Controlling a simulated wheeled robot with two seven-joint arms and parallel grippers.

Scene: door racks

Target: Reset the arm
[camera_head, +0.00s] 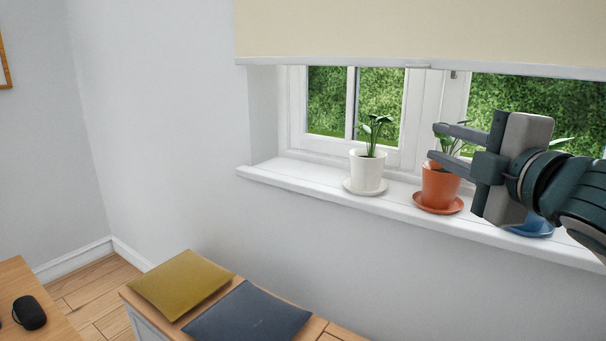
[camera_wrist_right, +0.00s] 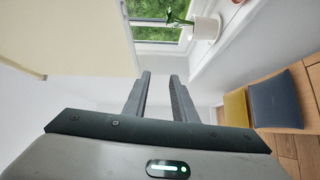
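My right gripper (camera_head: 436,142) comes in from the right in the head view, raised in front of the window sill. Its two fingers are parallel with a gap between them, open and empty. In the right wrist view the fingers (camera_wrist_right: 159,90) also stand apart with nothing between them. The gripper overlaps an orange pot (camera_head: 440,186) in the head view and hides part of its plant; whether they touch cannot be told, but nothing is held. My left gripper is not in view.
A white potted plant (camera_head: 367,170) stands on the window sill (camera_head: 300,189); a blue saucer (camera_head: 533,229) is partly hidden behind my right arm. A blind (camera_head: 420,30) hangs above. Below, a bench holds a yellow cushion (camera_head: 180,284) and a blue cushion (camera_head: 248,316). A black mouse (camera_head: 29,313) lies on a desk.

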